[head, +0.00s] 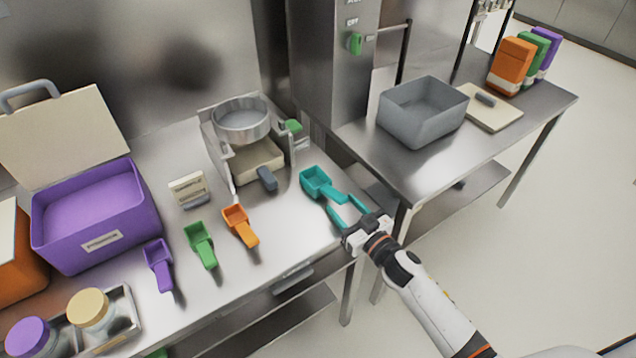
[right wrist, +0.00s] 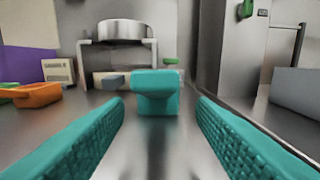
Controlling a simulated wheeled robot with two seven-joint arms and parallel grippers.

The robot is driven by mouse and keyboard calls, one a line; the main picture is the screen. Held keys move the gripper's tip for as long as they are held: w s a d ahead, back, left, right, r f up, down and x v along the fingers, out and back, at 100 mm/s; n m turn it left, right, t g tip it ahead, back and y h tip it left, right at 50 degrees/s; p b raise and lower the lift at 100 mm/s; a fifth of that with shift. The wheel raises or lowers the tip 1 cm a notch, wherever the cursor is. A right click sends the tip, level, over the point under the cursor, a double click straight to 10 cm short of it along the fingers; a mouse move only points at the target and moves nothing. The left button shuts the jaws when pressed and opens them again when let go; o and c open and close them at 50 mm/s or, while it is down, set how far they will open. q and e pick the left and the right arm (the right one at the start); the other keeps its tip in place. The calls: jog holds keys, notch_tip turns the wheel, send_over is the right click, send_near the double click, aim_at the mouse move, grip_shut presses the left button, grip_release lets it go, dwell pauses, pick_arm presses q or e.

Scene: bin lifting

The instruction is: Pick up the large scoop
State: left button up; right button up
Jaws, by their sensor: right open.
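The teal scoop (head: 316,183), the largest-looking of the scoops, lies on the steel table near its right end. Its handle points toward my right gripper (head: 341,202). The right gripper has teal fingers and is open, with its fingertips near the handle end. In the right wrist view the scoop (right wrist: 156,90) is straight ahead, centred between the open fingers (right wrist: 160,108), which hold nothing. Whether the handle end lies between the fingertips is hard to tell. My left gripper is not in view.
An orange scoop (head: 240,225), a green scoop (head: 201,245) and a purple scoop (head: 158,264) lie to the left. A scale-like stand with a round metal pan (head: 241,120) is behind. A purple bin (head: 97,222) is at left. A grey bin (head: 421,109) stands on the right table.

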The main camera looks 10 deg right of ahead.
aim_at(333, 192)
jog(key=x, duration=0.2)
jog(key=r+p+x, duration=0.1)
jog(key=x, duration=0.1)
jog(key=shift+w+a, duration=0.35)
jog(key=shift+w, duration=0.15)
jog(key=shift+s, duration=0.1)
jog(key=shift+c, duration=0.2)
jog(key=c, duration=1)
jog(key=shift+o, duration=0.2)
notch_tip(333, 192, up, 10)
jog(key=shift+p, duration=1.05)
